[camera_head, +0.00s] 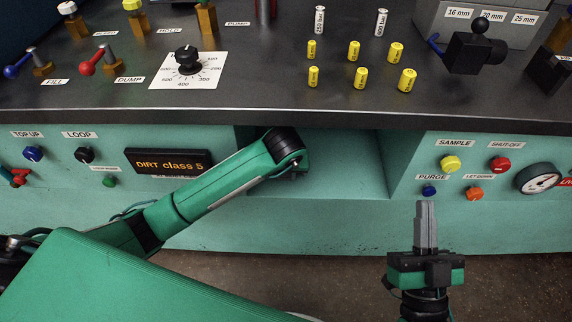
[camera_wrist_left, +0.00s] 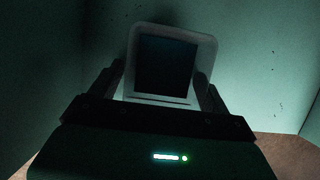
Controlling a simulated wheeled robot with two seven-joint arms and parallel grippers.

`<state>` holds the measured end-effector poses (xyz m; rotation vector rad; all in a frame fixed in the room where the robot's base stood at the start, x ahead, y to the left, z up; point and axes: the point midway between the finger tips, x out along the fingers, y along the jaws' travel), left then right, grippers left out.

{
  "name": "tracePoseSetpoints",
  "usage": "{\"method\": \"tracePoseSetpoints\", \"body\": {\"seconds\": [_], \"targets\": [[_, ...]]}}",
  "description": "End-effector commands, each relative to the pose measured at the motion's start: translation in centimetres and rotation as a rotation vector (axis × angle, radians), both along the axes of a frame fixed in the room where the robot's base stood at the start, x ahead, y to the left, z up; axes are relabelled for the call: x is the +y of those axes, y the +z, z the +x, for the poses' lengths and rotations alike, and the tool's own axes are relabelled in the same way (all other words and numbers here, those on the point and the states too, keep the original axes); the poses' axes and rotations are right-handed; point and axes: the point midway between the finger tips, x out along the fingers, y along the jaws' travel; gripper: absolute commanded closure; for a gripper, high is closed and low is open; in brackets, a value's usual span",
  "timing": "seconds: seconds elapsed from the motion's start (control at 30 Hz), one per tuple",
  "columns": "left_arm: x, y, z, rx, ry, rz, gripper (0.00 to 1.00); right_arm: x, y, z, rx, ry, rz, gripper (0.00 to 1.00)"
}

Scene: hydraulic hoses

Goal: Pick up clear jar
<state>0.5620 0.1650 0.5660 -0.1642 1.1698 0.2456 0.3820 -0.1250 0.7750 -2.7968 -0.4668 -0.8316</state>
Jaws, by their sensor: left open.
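In the head view my left arm reaches into the recess under the bench top, and that gripper and the jar are hidden there. My right gripper (camera_head: 425,225) points up in front of the bench at the right, its fingers together and empty.
The recess (camera_head: 340,165) has green walls close around my left gripper. The bench top (camera_head: 250,95) overhangs it. A dirt class display (camera_head: 169,161) is left of the recess; the sample and purge knobs and a gauge (camera_head: 538,180) are to the right. Small yellow cylinders (camera_head: 354,51) stand on top.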

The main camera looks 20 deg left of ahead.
Motion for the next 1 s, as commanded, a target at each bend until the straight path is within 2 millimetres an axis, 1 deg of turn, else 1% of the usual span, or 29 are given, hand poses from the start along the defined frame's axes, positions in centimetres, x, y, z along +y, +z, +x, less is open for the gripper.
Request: {"method": "tracePoseSetpoints", "body": {"seconds": [0.2, 0.23, 0.37, 0.4, 0.47, 0.5, 0.93, 0.97, 1.0], "targets": [[0.0, -0.1, 0.0, 0.000, 0.000, 0.000, 0.20, -0.1, 0.2, 0.0, -0.008, -0.001, 0.002, 1.00], [0.0, -0.1, 0.0, 0.000, 0.000, 0.000, 0.22, -0.1, 0.2, 0.0, -0.008, -0.001, 0.002, 1.00], [0.0, -0.1, 0.0, 0.000, 0.000, 0.000, 0.47, 0.0, 0.1, 0.0, -0.007, -0.001, 0.002, 1.00], [0.0, -0.1, 0.0, 0.000, 0.000, 0.000, 0.55, 0.0, 0.1, 0.0, -0.007, -0.001, 0.002, 1.00], [0.0, -0.1, 0.0, 0.000, 0.000, 0.001, 0.67, 0.0, 0.1, 0.0, -0.007, -0.001, 0.002, 1.00], [0.0, -0.1, 0.0, 0.000, 0.001, 0.001, 0.68, 0.0, 0.1, 0.0, -0.007, -0.001, 0.002, 1.00], [0.0, 0.3, 0.0, -0.001, 0.001, 0.000, 0.68, 0.1, -0.1, 0.2, 0.021, 0.002, -0.006, 1.00], [0.0, 0.4, 0.0, -0.001, 0.001, 0.000, 0.68, 0.2, -0.5, 0.2, 0.041, 0.006, -0.010, 1.00], [0.0, 0.5, 0.0, -0.001, 0.001, 0.000, 0.68, 0.4, -1.3, 0.3, 0.077, 0.011, -0.019, 1.00]]}}
